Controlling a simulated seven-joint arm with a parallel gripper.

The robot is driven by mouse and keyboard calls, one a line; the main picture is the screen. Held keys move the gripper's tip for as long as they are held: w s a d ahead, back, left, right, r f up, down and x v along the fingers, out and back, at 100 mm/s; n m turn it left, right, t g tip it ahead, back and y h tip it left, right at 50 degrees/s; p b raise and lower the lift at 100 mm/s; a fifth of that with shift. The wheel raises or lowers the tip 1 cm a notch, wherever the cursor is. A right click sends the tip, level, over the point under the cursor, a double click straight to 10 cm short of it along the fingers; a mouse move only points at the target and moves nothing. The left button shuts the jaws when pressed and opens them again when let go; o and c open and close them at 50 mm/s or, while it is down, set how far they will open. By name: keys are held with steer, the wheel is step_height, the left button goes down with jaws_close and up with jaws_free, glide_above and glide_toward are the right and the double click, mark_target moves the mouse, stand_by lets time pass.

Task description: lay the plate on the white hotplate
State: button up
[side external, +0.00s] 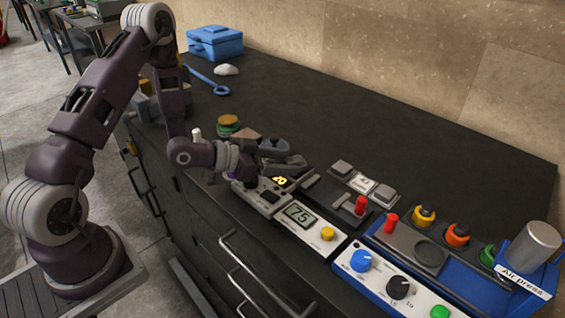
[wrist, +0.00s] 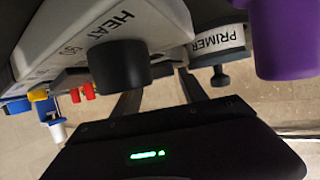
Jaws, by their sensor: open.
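My gripper (side external: 288,160) is low over the bench, just above and behind a pale unit with a yellow "20" readout (side external: 280,181). Its jaws are open and no object shows between them. In the wrist view the fingers (wrist: 160,88) reach under a black knob (wrist: 119,65) on a white panel marked HEAT (wrist: 112,25), seen upside down. I cannot tell for sure which unit is the white hotplate; the pale "20" unit is partly hidden by my gripper. I cannot make out the plate in either view.
A white unit reading "75" (side external: 300,214) adjoins. A blue air press (side external: 520,265) and a row of coloured knobs (side external: 457,235) stand to the right. A PRIMER label (wrist: 217,40) and purple object (wrist: 287,35) are close in the wrist view.

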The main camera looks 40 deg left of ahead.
steer(key=v, duration=0.7)
steer(key=shift+s+a+r, duration=0.1)
steer(key=shift+s+a, duration=0.05)
steer(key=shift+s, duration=0.05)
steer(key=shift+w+a+r+m+g, duration=0.1)
steer(key=shift+w+r+m+g, duration=0.15)
steer(key=shift+m+g, duration=0.15)
steer(key=s+a+r+n+g+y, duration=0.2)
steer(key=s+r+g+y, duration=0.35)
steer(key=r, duration=0.65)
steer(key=s+d+r+n, duration=0.1)
steer(key=s+d, duration=0.3)
steer(key=s, duration=0.5)
steer(key=s+d+r+n, duration=0.2)
steer(key=s+d+r, duration=0.1)
steer(key=s, duration=0.6)
steer(key=shift+d+r+g, duration=0.35)
steer(key=shift+d+r, duration=0.05)
steer(key=shift+d, duration=0.05)
steer(key=shift+o, duration=0.2)
steer(key=shift+h, duration=0.25)
